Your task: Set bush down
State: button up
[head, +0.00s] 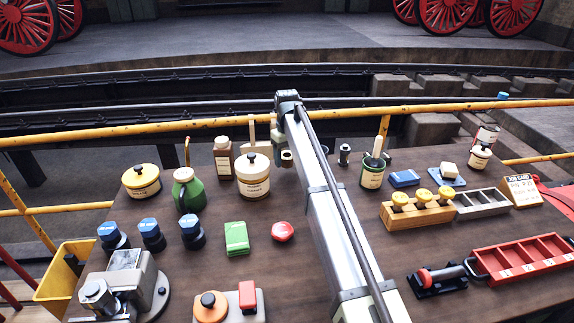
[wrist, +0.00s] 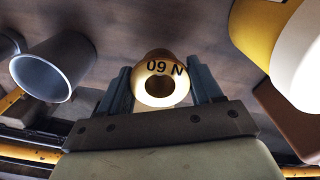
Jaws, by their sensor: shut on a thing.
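My gripper (wrist: 162,88) is shut on a small brass-coloured bush (wrist: 160,66) in the wrist view. The bush has a round bore and black marking reading "09 N", with one dark finger on each side. In the head view my arm hides most of the gripper. A small pale ring with a dark centre, which looks like the bush (head: 287,158), shows just left of the arm near the back of the workbench (head: 300,262). Whether the bush touches the bench cannot be told.
A cream pot (head: 253,180) stands close left of the bush. A grey cup (wrist: 50,70) is on its other side, and a dark small cylinder (head: 344,155) stands right of my arm. A green pot (head: 372,174) is further right. Open bench lies in front.

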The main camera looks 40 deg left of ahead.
aim_at(287, 173)
jog(key=shift+f, duration=1.6)
jog(key=shift+f, duration=0.15)
jog(key=o, duration=1.4)
jog(key=shift+c, duration=0.2)
notch_tip(287, 173, up, 12)
